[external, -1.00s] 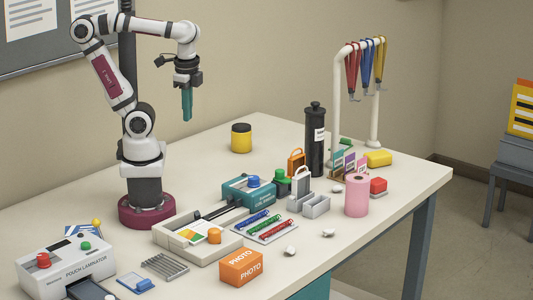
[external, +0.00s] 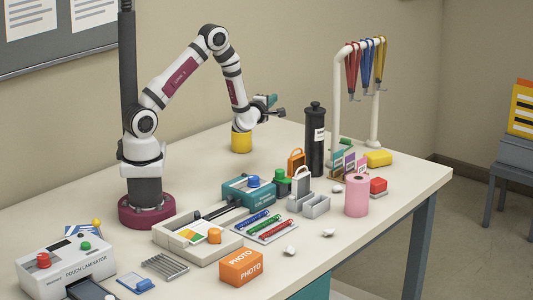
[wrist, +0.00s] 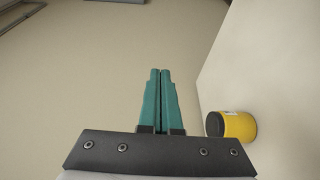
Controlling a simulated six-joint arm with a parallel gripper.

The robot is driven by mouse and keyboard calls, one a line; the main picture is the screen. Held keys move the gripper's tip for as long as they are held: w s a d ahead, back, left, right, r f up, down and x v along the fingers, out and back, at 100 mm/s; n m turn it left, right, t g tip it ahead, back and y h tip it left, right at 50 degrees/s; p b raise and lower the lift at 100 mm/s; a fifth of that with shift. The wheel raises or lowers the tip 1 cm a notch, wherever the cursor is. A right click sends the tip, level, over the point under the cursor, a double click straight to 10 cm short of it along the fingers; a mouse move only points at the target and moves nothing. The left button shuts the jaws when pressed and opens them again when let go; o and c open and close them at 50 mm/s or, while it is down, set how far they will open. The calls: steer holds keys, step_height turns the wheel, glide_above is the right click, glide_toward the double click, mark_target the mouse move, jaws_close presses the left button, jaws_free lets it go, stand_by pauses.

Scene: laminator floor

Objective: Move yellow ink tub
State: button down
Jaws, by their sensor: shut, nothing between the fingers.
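The yellow ink tub (external: 241,142) stands on the table toward the back, its dark lid hidden behind my arm in the external view. In the wrist view the tub (wrist: 240,126) shows at the lower right, with its dark lid facing left. My gripper (external: 273,99) is above and beside the tub in the external view, turned sideways rather than down. In the wrist view the teal fingers of my gripper (wrist: 159,72) lie together with nothing between them. The fingers point away from the tub, toward the wall.
A black canister (external: 315,140) stands right of the tub. A white rack (external: 338,100) with hanging lanyards is behind it. The tabletop around the tub is mostly bare.

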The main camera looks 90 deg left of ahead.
step_height(320, 180, down, 7)
glide_above(242, 138)
steer(key=s+a, duration=0.6)
steer(key=f, duration=1)
steer(key=shift+w+d+f, duration=0.15)
steer(key=shift+w+f, duration=0.15)
steer(key=shift+w, duration=0.05)
steer(key=shift+w+d, duration=0.35)
steer(key=w+d, duration=0.9)
steer(key=shift+w+d, duration=0.3)
steer(key=shift+w, duration=0.05)
